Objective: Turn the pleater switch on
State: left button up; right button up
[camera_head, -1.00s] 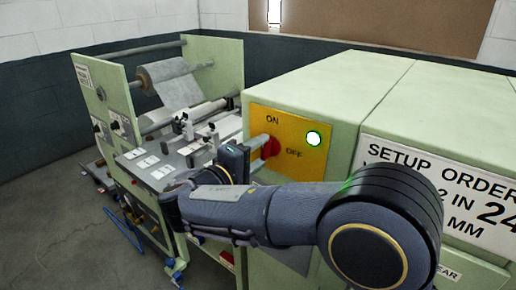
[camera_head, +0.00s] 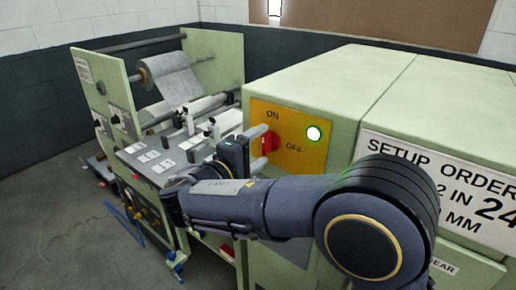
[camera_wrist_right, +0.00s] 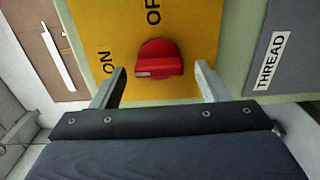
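The pleater switch is a red rotary knob (camera_head: 268,142) on a yellow plate (camera_head: 311,155) with ON above it and OFF to its right. In the right wrist view the knob (camera_wrist_right: 160,58) shows its raised grip lying crosswise, with the pale mark at the end toward the ON label (camera_wrist_right: 108,62). My right gripper (camera_head: 258,147) is open in front of the knob. In the right wrist view its fingers (camera_wrist_right: 158,85) stand apart on either side, with gaps to the knob. My left gripper is out of view.
The green cabinet (camera_head: 345,88) carries the plate and a setup order sign (camera_head: 450,190). The pleating machine with a roll of material (camera_head: 172,78) stands at the left. Grey floor (camera_head: 50,220) is open at the far left.

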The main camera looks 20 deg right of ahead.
jog(key=b+v, duration=0.1)
jog(key=v, duration=0.6)
jog(key=shift+s+a, duration=0.25)
jog(key=shift+a, duration=0.05)
